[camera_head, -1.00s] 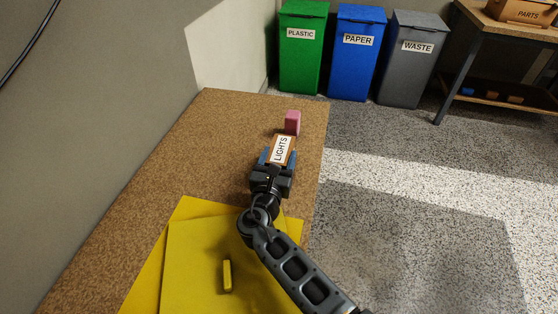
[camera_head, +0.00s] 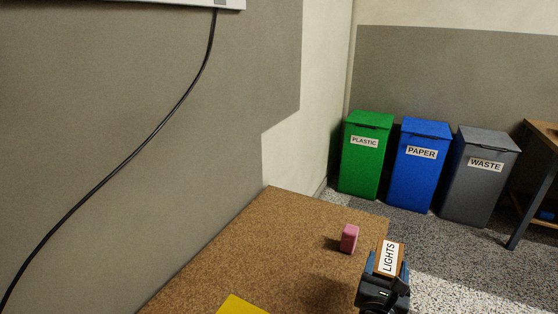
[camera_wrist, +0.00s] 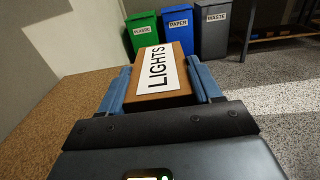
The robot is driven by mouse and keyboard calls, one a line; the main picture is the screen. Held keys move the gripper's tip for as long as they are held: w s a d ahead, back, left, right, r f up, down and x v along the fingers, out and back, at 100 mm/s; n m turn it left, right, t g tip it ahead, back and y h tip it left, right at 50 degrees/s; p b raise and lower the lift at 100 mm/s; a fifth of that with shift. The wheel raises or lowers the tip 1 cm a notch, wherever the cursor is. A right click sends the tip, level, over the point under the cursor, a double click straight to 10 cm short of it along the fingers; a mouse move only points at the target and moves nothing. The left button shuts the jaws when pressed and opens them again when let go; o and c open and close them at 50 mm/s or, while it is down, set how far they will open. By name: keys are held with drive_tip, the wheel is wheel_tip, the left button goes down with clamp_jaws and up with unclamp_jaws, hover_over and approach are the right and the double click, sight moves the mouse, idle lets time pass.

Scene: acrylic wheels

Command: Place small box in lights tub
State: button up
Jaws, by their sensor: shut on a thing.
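A small brown box (camera_head: 379,259) with a white label reading LIGHTS is held between the blue fingers of my gripper (camera_head: 388,265). In the wrist view the box (camera_wrist: 182,99) fills the space between the two fingers (camera_wrist: 162,88), label up. The gripper is shut on it, near the right edge of the brown table. I see no tub labelled lights in these frames.
A pink block (camera_head: 349,239) stands on the brown table (camera_head: 270,235), left of my gripper. A yellow sheet (camera_head: 238,306) lies at the front. Green plastic (camera_head: 365,155), blue paper (camera_head: 418,165) and grey waste (camera_head: 478,175) bins stand on the floor beyond. A desk (camera_head: 542,135) is at far right.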

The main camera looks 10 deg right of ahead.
drive_tip(key=s+a+r+n+t+y+p, duration=0.1)
drive_tip(key=s+a+n+t+y+p, duration=0.2)
drive_tip(key=s+a+n+y, duration=0.55)
drive_tip(key=shift+m+y, duration=0.75)
wheel_tip(320, 180, down, 9)
drive_tip(key=shift+a+f, duration=0.15)
drive_tip(key=shift+s+f, duration=0.3)
drive_tip(key=shift+f, duration=0.3)
